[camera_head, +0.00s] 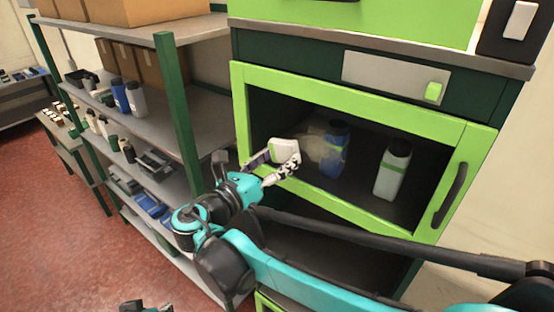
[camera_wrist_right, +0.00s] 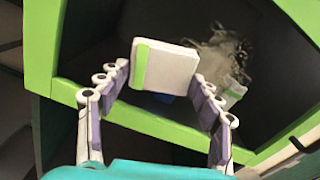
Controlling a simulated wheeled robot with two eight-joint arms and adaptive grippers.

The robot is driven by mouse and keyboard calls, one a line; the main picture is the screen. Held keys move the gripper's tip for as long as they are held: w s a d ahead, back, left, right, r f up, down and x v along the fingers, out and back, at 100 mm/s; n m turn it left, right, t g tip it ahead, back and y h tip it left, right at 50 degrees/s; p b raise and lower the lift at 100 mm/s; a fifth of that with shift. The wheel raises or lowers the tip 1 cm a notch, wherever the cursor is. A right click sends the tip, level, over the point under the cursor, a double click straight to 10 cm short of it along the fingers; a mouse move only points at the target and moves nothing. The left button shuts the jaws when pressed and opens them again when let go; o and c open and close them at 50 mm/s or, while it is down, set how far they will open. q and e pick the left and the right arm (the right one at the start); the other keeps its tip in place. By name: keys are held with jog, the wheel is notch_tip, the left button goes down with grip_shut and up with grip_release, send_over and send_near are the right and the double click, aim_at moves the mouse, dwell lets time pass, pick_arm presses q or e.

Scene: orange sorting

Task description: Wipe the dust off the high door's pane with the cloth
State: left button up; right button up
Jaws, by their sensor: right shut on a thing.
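The high door (camera_head: 364,203) has a bright green frame and a dark see-through pane (camera_head: 287,112). A pale grey dust patch (camera_head: 315,150) lies on the pane left of its middle, and it also shows in the wrist view (camera_wrist_right: 226,44). My right gripper (camera_head: 272,161) is shut on the cloth (camera_head: 285,149), a white folded pad with a green edge. In the wrist view the cloth (camera_wrist_right: 168,68) sits between the fingers, in front of the pane and left of the dust. I cannot tell whether it touches the pane. A dark part of my left gripper (camera_head: 146,307) barely shows at the bottom edge.
A blue bottle (camera_head: 334,152) and a white bottle with a green band (camera_head: 393,170) stand behind the pane. The door has a dark handle (camera_head: 450,195) at right. A metal shelf rack (camera_head: 190,92) with bottles and boxes stands close at left. Red floor lies below.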

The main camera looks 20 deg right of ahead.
jog(key=shift+x, duration=0.9)
